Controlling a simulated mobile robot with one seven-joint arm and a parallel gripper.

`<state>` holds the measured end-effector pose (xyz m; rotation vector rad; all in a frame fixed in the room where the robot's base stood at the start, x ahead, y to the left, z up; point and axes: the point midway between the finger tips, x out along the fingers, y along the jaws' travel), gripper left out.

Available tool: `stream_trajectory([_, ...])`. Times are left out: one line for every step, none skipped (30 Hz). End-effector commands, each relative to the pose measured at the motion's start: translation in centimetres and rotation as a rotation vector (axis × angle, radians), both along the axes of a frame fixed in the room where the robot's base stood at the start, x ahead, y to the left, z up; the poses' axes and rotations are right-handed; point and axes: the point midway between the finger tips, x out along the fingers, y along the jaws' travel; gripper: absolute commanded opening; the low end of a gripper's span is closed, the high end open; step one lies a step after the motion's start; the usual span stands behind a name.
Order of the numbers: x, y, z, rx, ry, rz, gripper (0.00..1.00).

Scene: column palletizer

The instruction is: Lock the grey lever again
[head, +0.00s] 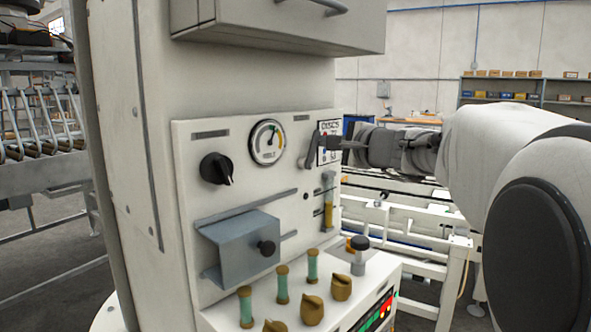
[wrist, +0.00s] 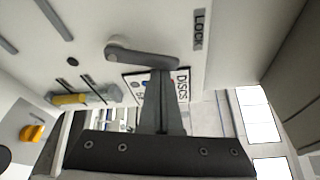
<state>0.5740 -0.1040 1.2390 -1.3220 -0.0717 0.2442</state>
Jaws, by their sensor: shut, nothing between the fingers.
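The grey lever (head: 312,150) is on the right side of the white control panel in the head view. Its pivot is at the lower end, and its arm points up, leaning slightly right. In the wrist view the lever (wrist: 142,56) runs from its round pivot at left to its tip at right. The LOCK label (wrist: 198,30) is past the tip and off to one side. My gripper (head: 344,143) is shut and empty, just right of the lever. In the wrist view its fingertips (wrist: 162,74) overlap the lever's tip; I cannot tell whether they touch.
The panel also carries a gauge (head: 267,142), a black knob (head: 216,168) and a grey cover (head: 240,247). A DISCS label (head: 329,143) is behind the lever. A ledge below bears several green and brass parts and a black-topped knob (head: 359,243).

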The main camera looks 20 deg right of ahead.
Motion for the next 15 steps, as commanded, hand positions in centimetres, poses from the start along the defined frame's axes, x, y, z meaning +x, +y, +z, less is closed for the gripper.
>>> stream_trajectory([-0.1,0.2,-0.7,-0.026,-0.018,0.002,0.0])
stream_trajectory([-0.1,0.3,-0.6,-0.041,-0.028,0.002,0.0])
stream_trajectory([-0.2,0.4,-0.5,-0.061,-0.039,0.002,0.0])
stream_trajectory([-0.2,0.5,-0.4,-0.076,-0.047,0.002,0.0])
stream_trajectory([-0.3,0.5,-0.4,-0.089,-0.055,0.002,0.0])
stream_trajectory([-0.3,0.6,-0.2,-0.107,-0.067,0.002,0.0])
stream_trajectory([-0.4,0.7,-0.1,-0.121,-0.075,0.001,0.0])
stream_trajectory([-0.4,0.7,-0.1,-0.133,-0.083,0.001,0.0])
stream_trajectory([-0.5,0.8,0.0,-0.149,-0.092,0.001,0.0])
stream_trajectory([-0.5,0.9,0.1,-0.16,-0.099,0.001,0.0])
stream_trajectory([-0.6,0.9,0.2,-0.159,-0.098,0.001,0.0])
stream_trajectory([-0.6,1.0,0.3,-0.157,-0.097,0.001,0.0])
stream_trajectory([-0.6,1.0,0.3,-0.157,-0.097,0.001,0.0])
stream_trajectory([-0.7,1.1,0.4,-0.156,-0.096,0.001,0.0])
stream_trajectory([-0.7,1.2,0.4,-0.155,-0.096,0.001,0.0])
